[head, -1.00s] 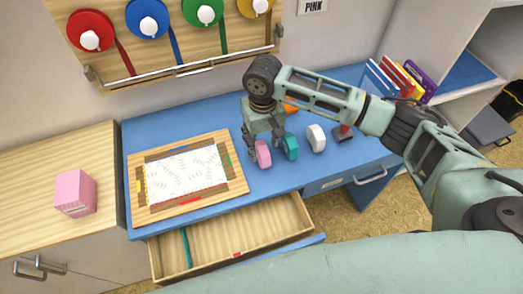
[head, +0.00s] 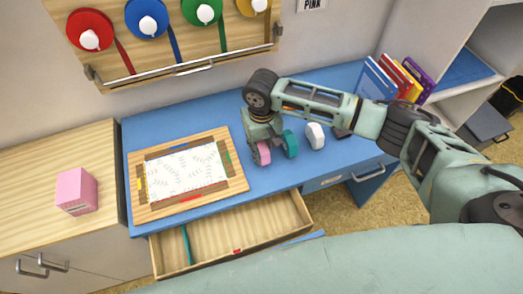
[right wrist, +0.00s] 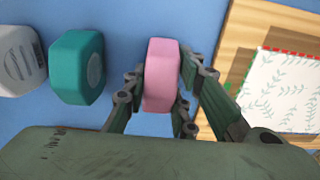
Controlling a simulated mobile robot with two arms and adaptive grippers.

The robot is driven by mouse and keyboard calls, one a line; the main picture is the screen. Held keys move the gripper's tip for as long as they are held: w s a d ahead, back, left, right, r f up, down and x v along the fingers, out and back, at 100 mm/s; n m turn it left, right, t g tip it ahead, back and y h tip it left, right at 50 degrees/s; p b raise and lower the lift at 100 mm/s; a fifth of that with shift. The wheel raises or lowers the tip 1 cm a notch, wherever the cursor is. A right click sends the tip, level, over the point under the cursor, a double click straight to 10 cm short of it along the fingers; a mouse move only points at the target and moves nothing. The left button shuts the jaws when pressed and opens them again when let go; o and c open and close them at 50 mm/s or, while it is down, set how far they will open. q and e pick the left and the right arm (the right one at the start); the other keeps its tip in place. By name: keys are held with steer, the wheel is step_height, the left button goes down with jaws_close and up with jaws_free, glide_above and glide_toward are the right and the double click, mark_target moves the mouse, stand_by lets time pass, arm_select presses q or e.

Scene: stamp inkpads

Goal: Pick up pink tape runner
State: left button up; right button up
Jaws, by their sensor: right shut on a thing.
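The pink tape runner (head: 264,153) stands on the blue desk (head: 225,115), just right of the wooden-framed board. It also shows in the right wrist view (right wrist: 161,75), upright between my fingers. My right gripper (head: 262,148) reaches down over it and is shut on it, one finger on each side; in the right wrist view the fingertips (right wrist: 162,85) flank its body. A teal tape runner (head: 290,144) stands close beside the pink one, and a white one (head: 315,136) stands farther right. My left gripper is not in view.
A wooden-framed board (head: 139,190) with a leaf-patterned sheet lies left of the gripper. An open drawer (head: 215,248) sticks out below the desk front. A pink box (head: 76,190) sits on the left cabinet. Books (head: 395,80) stand at the back right.

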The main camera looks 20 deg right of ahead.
mark_target(261, 144)
jaws_close()
steer(key=shift+r, duration=0.6)
step_height(261, 144, up, 3)
steer(key=shift+w+b, duration=0.1)
steer(key=shift+b, duration=0.4)
steer(key=s+d+r, duration=0.5)
steer(key=s+r, duration=0.1)
steer(key=s, duration=0.4)
steer(key=shift+s+d+r+b, duration=0.15)
steer(key=shift+s+r+b, duration=0.15)
steer(key=shift+r+b, duration=0.1)
